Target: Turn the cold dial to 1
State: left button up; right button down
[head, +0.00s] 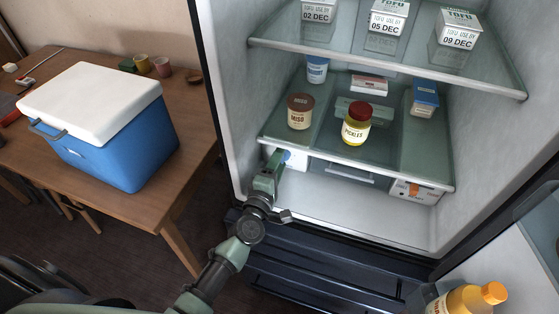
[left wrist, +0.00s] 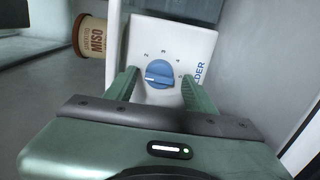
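The blue cold dial (left wrist: 160,73) is on a white panel (left wrist: 195,43) with the numbers 2 to 5 around it. Its white mark points left, below the 2; no 1 can be read there. My left gripper (head: 274,160) reaches in at this panel. In the left wrist view my left gripper (left wrist: 160,85) is open, with one finger on each side of the dial. Whether they touch it I cannot tell. My right gripper is not in view.
A miso tub (head: 299,111) and a pickles jar (head: 357,124) stand on the lower glass shelf (head: 345,153) above my gripper. A grey drawer (head: 342,172) is right of the panel. A blue cooler (head: 117,140) stands on the wooden table at left.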

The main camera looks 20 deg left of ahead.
pick_arm(q)
jog(key=s, duration=0.7)
jog(key=shift+s+a+b, duration=0.1)
jog(key=shift+s+b, duration=0.1)
jog(key=shift+b, duration=0.1)
jog(key=shift+s, duration=0.2)
jog(key=shift+r, duration=0.1)
